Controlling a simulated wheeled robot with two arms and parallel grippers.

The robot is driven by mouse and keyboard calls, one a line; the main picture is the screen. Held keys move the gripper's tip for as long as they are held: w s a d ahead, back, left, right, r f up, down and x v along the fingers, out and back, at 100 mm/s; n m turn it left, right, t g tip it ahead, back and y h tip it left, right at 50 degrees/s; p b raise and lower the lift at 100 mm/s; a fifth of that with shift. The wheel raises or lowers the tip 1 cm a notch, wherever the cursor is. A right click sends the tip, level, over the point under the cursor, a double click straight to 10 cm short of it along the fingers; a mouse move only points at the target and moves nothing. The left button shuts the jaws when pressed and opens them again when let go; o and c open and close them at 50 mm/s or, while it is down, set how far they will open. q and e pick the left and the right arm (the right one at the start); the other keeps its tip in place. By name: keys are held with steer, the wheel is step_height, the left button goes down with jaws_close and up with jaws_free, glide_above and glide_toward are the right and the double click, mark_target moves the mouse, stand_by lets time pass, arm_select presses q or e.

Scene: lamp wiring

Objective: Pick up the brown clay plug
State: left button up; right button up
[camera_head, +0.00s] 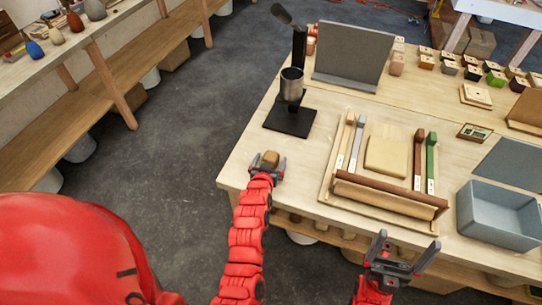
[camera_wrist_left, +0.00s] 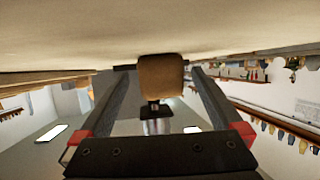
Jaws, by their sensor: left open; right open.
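The brown clay plug (camera_head: 270,158) is a small rounded block near the left front edge of the workbench. My left gripper (camera_head: 267,164) is at the bench edge with its fingers spread around the plug. In the left wrist view, the plug (camera_wrist_left: 160,76) shows ahead between the two open fingers (camera_wrist_left: 158,88), with a gap on both sides. The bench surface fills the top of that view. My right gripper (camera_head: 402,250) is open and empty in front of the bench, near the wooden tray.
A dark stand with a metal cup (camera_head: 291,84) stands behind my left gripper. A wooden tray (camera_head: 325,190) with coloured bars and a tan slab lies to the right. A grey bin (camera_head: 500,222) is further right. Several small blocks (camera_head: 472,72) line the back.

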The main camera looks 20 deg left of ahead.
arm_select(q)
steer(key=shift+w+f, duration=0.25)
steer(key=shift+w, duration=0.3)
jaws_close()
